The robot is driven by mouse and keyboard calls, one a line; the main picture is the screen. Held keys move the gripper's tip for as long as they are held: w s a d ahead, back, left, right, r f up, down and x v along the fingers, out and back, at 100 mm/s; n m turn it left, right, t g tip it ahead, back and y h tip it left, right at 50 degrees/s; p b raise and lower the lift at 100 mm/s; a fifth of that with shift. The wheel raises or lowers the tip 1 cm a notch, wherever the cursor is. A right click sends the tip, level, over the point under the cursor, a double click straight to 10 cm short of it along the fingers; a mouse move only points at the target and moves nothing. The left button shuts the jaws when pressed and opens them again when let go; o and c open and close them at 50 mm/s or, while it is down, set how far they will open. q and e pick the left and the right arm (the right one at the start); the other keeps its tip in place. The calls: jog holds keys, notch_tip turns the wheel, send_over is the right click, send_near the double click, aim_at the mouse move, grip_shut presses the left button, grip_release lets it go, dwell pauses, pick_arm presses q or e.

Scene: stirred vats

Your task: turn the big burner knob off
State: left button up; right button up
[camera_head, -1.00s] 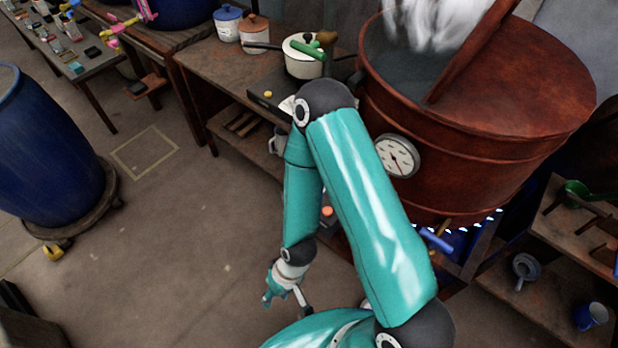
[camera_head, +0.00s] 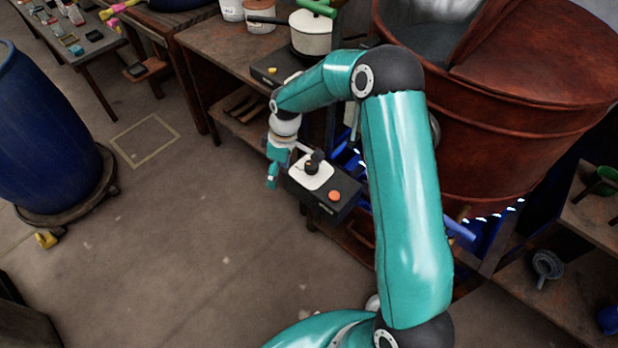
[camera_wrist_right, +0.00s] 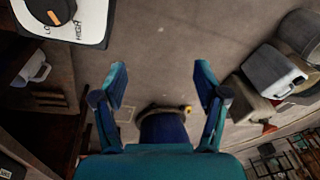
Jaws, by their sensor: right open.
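The big burner's control box (camera_head: 335,200) is dark, with a white dial plate, an orange button and a black knob (camera_head: 312,167). The knob shows partly at the top left corner of the right wrist view (camera_wrist_right: 48,12), beside the words LOW and HIGH, with an orange mark on it. My right gripper (camera_head: 277,168) is just left of the knob in the head view. In the wrist view it is open and empty (camera_wrist_right: 160,78), with floor between its fingers and the dial plate beyond the left finger. My left gripper is not in view.
Blue flames (camera_head: 480,218) burn under the big copper vat (camera_head: 530,140). My right forearm hides part of the vat. A wooden bench (camera_head: 215,45) holds a white pot (camera_head: 311,33) on a small burner. A blue barrel (camera_head: 45,130) stands left. The floor between is free.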

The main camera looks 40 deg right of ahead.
jog(key=n+h+b, duration=0.2)
jog(key=b, duration=0.1)
send_near(312, 164)
pick_arm(q)
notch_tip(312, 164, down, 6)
jog(key=b, duration=0.2)
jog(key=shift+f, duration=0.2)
pick_arm(e)
jog(key=shift+g, duration=0.3)
jog(key=f, duration=1)
jog(key=shift+w+f, duration=0.15)
jog(key=shift+w, duration=0.1)
